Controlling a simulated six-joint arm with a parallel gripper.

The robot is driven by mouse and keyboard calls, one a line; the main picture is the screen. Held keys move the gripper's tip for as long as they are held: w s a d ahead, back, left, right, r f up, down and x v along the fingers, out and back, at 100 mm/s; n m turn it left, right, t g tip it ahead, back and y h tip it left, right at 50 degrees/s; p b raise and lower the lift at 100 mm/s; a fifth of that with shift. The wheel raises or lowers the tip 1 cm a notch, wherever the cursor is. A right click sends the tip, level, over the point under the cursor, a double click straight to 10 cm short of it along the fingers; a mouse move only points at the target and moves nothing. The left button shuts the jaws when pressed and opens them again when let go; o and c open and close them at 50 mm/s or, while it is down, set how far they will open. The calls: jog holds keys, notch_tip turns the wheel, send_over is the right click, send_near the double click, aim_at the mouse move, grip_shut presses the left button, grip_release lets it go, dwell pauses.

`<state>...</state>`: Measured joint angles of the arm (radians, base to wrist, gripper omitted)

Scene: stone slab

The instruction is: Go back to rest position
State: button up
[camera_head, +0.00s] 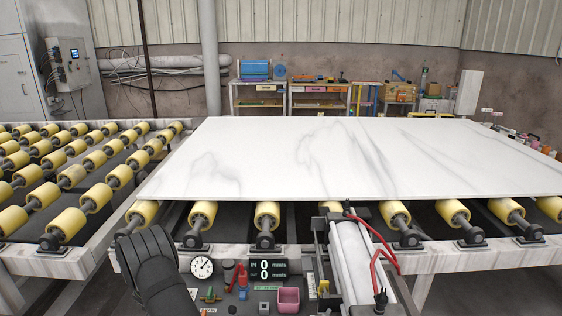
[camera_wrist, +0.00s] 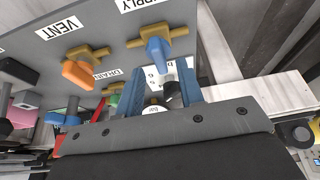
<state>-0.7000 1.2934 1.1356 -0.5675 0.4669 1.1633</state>
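My gripper (camera_wrist: 160,85) shows in the wrist view as two blue fingers rising from a grey plate, apart from each other. In the head view a black arm link of mine reaches down at the lower left, and the gripper itself is not visible. The control panel (camera_wrist: 125,50) is close in front of the gripper, with a blue valve handle (camera_wrist: 158,50) and an orange valve handle (camera_wrist: 78,72).
A white veined slab (camera_head: 350,155) lies on yellow rollers (camera_head: 202,213). The panel carries a round gauge (camera_head: 202,267), a display (camera_head: 268,269) and a pink box (camera_head: 288,300). A white cylinder with red hoses (camera_head: 352,260) stands right of them. More rollers (camera_head: 68,224) lie left.

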jog(key=shift+x, duration=1.3)
jog(key=shift+r, duration=0.1)
jog(key=v, duration=1.8)
jog(key=x, duration=1.8)
jog(key=shift+a+r+m, duration=0.1)
jog(key=shift+m, duration=0.3)
jog(key=v, duration=1.7)
jog(key=shift+w+d+f+m+g+h, duration=0.15)
jog(key=shift+w+f+m+g, duration=0.25)
jog(key=shift+f, duration=0.4)
jog(key=shift+w+d+f+m+g+h, duration=0.1)
jog(key=shift+w+f+m+g, duration=0.1)
jog(key=shift+w+f+m, duration=0.45)
jog(key=shift+w+d+f+m+g+h, duration=0.15)
jog(key=shift+w+f+g, duration=0.2)
jog(key=shift+f, duration=0.65)
